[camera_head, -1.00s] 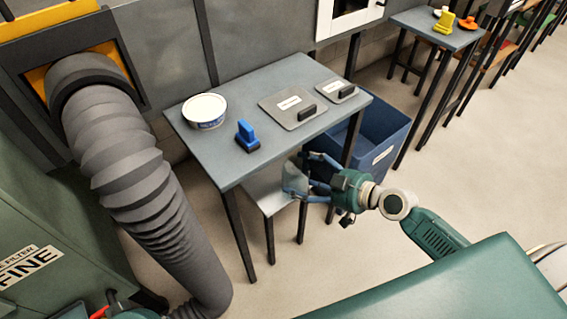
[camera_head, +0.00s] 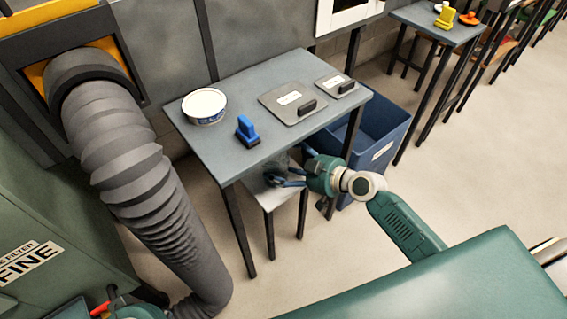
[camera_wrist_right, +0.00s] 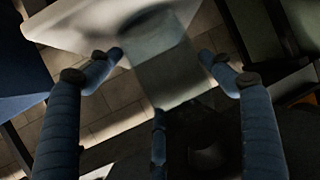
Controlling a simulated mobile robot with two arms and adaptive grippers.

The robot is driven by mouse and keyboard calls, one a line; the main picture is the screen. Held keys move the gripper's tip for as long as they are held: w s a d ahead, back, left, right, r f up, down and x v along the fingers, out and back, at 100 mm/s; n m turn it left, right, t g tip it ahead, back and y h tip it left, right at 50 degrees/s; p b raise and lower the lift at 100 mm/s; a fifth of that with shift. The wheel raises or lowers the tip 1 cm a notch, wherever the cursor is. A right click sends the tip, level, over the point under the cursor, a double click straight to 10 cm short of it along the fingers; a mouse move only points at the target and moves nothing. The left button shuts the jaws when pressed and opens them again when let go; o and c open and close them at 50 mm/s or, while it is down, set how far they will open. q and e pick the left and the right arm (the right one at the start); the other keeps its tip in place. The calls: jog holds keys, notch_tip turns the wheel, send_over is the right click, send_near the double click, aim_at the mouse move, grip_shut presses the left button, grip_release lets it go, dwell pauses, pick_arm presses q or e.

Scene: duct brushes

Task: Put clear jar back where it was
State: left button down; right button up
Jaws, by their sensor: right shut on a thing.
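The clear jar (camera_head: 279,164) is see-through and greyish. It is under the grey table, just over the white stool (camera_head: 252,183). My right gripper (camera_head: 283,171) reaches in under the table's front edge and is shut on the jar. In the right wrist view the jar (camera_wrist_right: 165,78) stands between the blue fingers, in front of the pale stool top (camera_wrist_right: 85,28). I cannot tell whether the jar touches the stool. My left gripper does not show.
The grey table (camera_head: 222,157) above carries a white tub (camera_head: 204,107), a blue brush (camera_head: 247,131) and two grey plates with black handles (camera_head: 291,103). A blue bin (camera_head: 378,135) stands right of the stool. A thick grey duct (camera_head: 125,165) runs down the left.

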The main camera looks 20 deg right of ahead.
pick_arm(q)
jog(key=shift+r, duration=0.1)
pick_arm(e)
jog(key=o, duration=1.2)
jog(key=shift+f, duration=0.1)
jog(key=shift+o, duration=0.2)
jog(key=shift+s+d+r, duration=0.1)
jog(key=shift+s+r, duration=0.1)
jog(key=v, duration=1.1)
jog(key=s+a+f+g+h, duration=0.1)
jog(key=s+a+f+g, duration=0.3)
jog(key=s+a+f, duration=0.6)
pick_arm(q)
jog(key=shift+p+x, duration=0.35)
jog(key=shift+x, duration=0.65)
pick_arm(e)
jog(key=s+d+f+m+g+h, duration=0.2)
jog(key=s+d+h, duration=0.4)
jog(key=s, duration=0.4)
jog(key=m+g, duration=0.1)
jog(key=m, duration=0.1)
jog(key=shift+s+d+m+g, duration=0.3)
jog(key=shift+s, duration=0.05)
